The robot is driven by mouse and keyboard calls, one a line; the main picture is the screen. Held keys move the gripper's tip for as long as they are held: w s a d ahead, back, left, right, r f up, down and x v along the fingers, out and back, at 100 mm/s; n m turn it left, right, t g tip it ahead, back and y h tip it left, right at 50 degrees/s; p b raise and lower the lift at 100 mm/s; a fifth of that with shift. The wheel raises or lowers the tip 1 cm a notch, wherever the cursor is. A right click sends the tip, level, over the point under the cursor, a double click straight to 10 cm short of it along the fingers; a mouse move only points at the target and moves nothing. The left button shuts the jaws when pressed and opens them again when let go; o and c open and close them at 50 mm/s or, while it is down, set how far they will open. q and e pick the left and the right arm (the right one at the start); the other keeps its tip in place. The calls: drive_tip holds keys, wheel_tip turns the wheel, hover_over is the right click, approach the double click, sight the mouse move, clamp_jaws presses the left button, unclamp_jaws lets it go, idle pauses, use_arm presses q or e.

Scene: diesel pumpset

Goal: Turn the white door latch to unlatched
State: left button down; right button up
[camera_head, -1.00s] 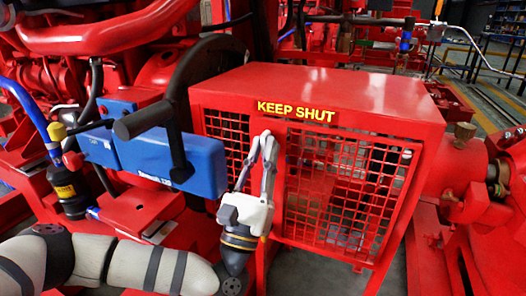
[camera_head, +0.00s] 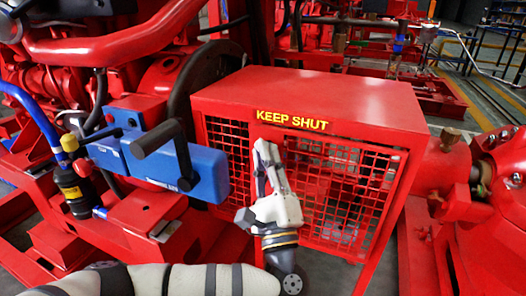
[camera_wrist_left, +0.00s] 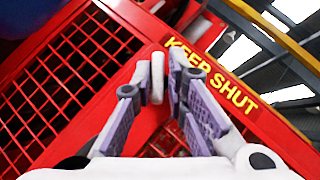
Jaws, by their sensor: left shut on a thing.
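The white door latch (camera_wrist_left: 157,80) is a small pale bar on the red guard door under the yellow KEEP SHUT label. In the left wrist view it sits between my fingertips, and part of it is hidden by them. In the head view the fingers cover it, so its exact angle is hard to tell. My left gripper (camera_head: 264,153) is shut on the latch, with its fingers leaning up and to the left. It also shows in the left wrist view (camera_wrist_left: 160,88), close to the door face. My right gripper is not in view.
The red guard box (camera_head: 310,95) has mesh panels below its flat top. A blue box (camera_head: 165,165) with a dark crank handle (camera_head: 158,138) stands close left of my left gripper. A red pipe flange (camera_head: 445,165) lies to the right.

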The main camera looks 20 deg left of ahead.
use_arm(q)
drive_tip(key=n+g+p, duration=0.3)
drive_tip(key=n, duration=0.2)
drive_tip(key=n+g+p, duration=0.4)
drive_tip(key=n, duration=0.1)
drive_tip(key=shift+s+r+g, duration=0.1)
drive_tip(key=shift+g, duration=0.2)
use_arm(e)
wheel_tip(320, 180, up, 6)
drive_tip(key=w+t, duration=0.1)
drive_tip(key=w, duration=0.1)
use_arm(q)
drive_tip(key=shift+h, duration=0.4)
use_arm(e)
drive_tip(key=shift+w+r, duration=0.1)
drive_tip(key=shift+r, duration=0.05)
use_arm(q)
drive_tip(key=c, duration=1.7)
unclamp_jaws()
